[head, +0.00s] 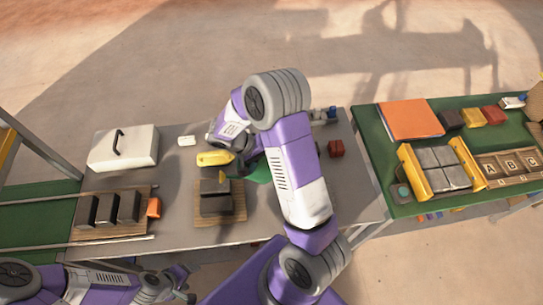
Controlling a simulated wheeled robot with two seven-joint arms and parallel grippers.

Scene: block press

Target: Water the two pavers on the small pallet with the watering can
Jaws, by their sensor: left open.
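The small pallet (235,219) is a wooden board on the grey table, left of centre. Two dark pavers (216,205) sit on it, close together. My right arm covers this area, and the right gripper's fingers are hidden, so any hold is unclear. My left gripper (183,283) is open and empty, low in front of the table's front edge.
A larger pallet (88,232) with several dark blocks and an orange item (154,207) lies at left. A red block (335,148) is right of my arm. The green table (391,197) at right holds pavers, yellow bars and letter tiles.

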